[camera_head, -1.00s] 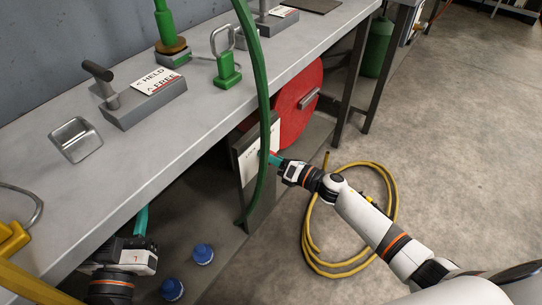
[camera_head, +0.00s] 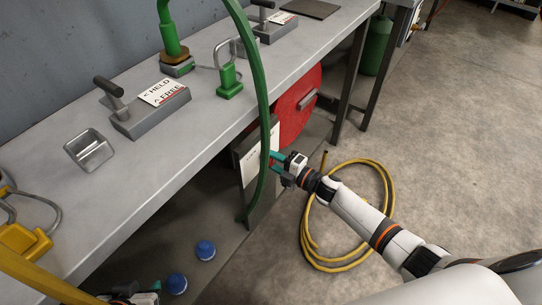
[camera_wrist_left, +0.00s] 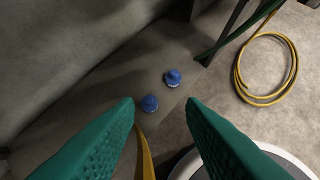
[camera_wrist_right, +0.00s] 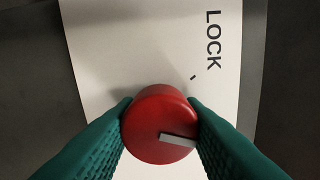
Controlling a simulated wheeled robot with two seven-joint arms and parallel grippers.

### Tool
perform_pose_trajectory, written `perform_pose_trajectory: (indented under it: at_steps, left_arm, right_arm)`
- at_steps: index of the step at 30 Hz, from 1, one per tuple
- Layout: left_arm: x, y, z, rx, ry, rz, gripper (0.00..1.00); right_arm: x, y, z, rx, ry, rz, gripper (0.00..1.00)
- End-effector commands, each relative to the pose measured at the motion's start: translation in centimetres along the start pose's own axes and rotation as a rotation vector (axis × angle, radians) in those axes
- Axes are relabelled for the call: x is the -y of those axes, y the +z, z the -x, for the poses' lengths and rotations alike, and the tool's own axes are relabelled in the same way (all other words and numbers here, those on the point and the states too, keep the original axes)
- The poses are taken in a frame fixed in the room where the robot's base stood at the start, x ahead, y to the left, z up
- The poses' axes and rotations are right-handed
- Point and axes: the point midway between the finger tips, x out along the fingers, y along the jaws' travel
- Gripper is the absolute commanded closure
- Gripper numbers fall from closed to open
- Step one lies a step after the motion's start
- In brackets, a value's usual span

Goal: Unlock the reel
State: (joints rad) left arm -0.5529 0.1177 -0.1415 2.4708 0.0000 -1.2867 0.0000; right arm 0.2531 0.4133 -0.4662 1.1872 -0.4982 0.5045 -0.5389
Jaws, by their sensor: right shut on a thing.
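The red reel (camera_head: 294,112) stands below the bench, partly hidden behind a panel (camera_head: 262,150) with a white label. In the right wrist view the label (camera_wrist_right: 150,40) reads LOCK, with a short black tick near the word. A round red knob (camera_wrist_right: 160,122) with a pale pointer bar sits on it. The bar points to the picture's right, slightly down, away from the tick. My right gripper (camera_head: 274,160) is shut on the knob; its fingers (camera_wrist_right: 160,115) press both sides. My left gripper (camera_wrist_left: 158,105) is open and empty, mostly cut off at the head view's lower left.
A green hose (camera_head: 264,110) hangs in front of the panel. The bench (camera_head: 140,185) carries a HELD/FREE lever block (camera_head: 150,112), a metal tray (camera_head: 88,150) and a green padlock (camera_head: 229,83). Blue caps (camera_head: 205,250) lie below. A coiled yellow hose (camera_head: 385,215) lies on open floor.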

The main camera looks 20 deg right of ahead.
Motion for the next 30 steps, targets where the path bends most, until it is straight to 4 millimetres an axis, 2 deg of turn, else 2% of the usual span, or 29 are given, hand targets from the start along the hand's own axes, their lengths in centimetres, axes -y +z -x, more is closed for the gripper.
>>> perform_pose_trajectory:
  at_steps: [6,12,20,30]
  left_arm:
    - [-0.4,-2.9,1.1,-0.159,0.009,0.005,0.64]
    - [-0.6,-4.5,1.7,-0.248,0.013,0.008,0.64]
    - [-0.7,-5.3,2.1,-0.292,0.015,0.01,0.64]
    - [-0.7,-5.4,2.1,-0.296,0.015,0.01,0.64]
  right_arm:
    - [0.1,-0.1,0.0,-0.001,0.001,-0.143,0.88]
    - [-0.1,-0.1,0.1,-0.002,0.001,-0.225,0.88]
    - [-0.1,-0.1,0.1,-0.002,0.001,-0.267,0.88]
    - [-0.1,-0.1,0.1,-0.002,0.001,-0.272,0.88]
